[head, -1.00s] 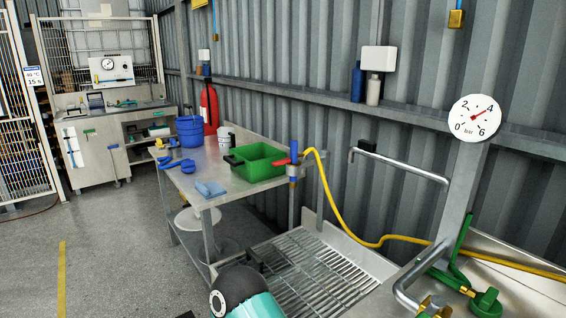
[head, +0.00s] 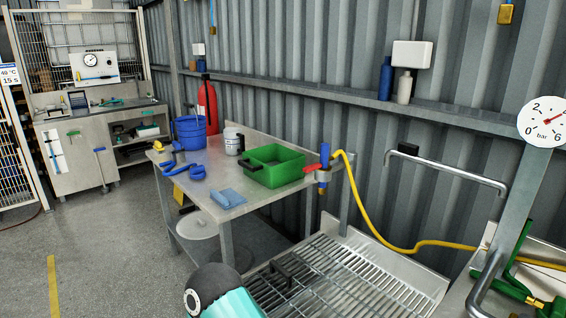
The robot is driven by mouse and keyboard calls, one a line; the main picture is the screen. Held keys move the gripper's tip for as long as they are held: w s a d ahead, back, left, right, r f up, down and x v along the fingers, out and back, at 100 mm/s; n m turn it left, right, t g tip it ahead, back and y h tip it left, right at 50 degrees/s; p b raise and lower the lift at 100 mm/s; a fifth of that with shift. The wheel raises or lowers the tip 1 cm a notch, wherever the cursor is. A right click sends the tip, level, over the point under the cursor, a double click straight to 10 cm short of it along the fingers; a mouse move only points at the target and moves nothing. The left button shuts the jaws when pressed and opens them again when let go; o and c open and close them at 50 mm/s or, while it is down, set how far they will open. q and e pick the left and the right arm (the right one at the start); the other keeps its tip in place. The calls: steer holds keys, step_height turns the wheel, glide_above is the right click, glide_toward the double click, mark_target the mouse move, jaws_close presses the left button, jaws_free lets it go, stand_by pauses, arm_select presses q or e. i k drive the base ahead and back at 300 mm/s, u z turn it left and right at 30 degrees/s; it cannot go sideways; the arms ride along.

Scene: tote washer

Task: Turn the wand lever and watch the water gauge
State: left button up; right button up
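The wand (head: 324,156) is blue and stands upright in a holder at the right end of the steel table. Its red lever (head: 312,168) sticks out to the left. A yellow hose (head: 366,215) runs from the wand's top down to the right. The water gauge (head: 540,122) is a round white dial marked bar on a grey post at the right edge. Its red needle points up and right, near the 4; the dial's right side is cut off by the picture edge. Neither gripper is in view; a teal and black part of mine shows at the bottom.
A green crate (head: 290,174), a blue bucket (head: 189,133) and a blue cloth (head: 229,198) are on the table. A steel grating (head: 350,280) lies in front, with a bent steel pipe (head: 440,165) and green fittings (head: 515,262) at right.

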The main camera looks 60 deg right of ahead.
mark_target(316, 166)
steer(key=i, duration=2.4)
steer(key=z, duration=3.1)
steer(key=i, duration=1.05)
steer(key=u, duration=0.5)
